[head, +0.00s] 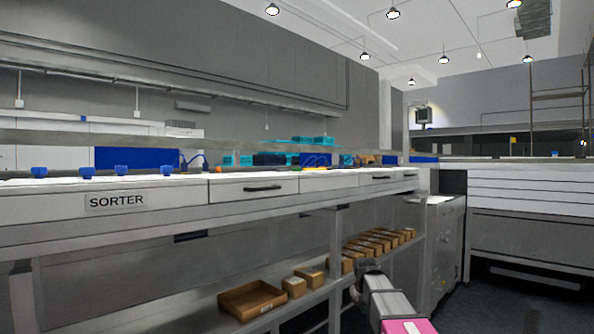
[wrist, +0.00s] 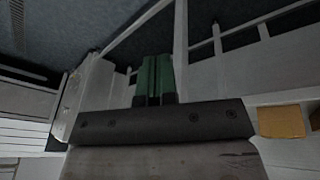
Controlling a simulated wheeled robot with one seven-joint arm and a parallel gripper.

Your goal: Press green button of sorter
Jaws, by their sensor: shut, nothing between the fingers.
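The sorter (head: 60,203) is a long white-grey bench unit on the left in the head view, with a black SORTER label on its front. I cannot make out a green button on it in either view. My gripper (wrist: 154,82) shows in the wrist view as two dark green fingers close together, shut and empty. They point toward the dark floor, with pale frame bars beyond them. In the head view part of my arm shows low at the centre right, in front of the lower shelf; the fingers cannot be made out there.
An open cardboard box (head: 252,300) and several small brown boxes (head: 375,243) stand on the lower shelf. A grey cabinet (head: 447,240) stands at the bench's far end. Dark floor (head: 520,310) is clear at the right. A brown box (wrist: 280,122) shows at right in the wrist view.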

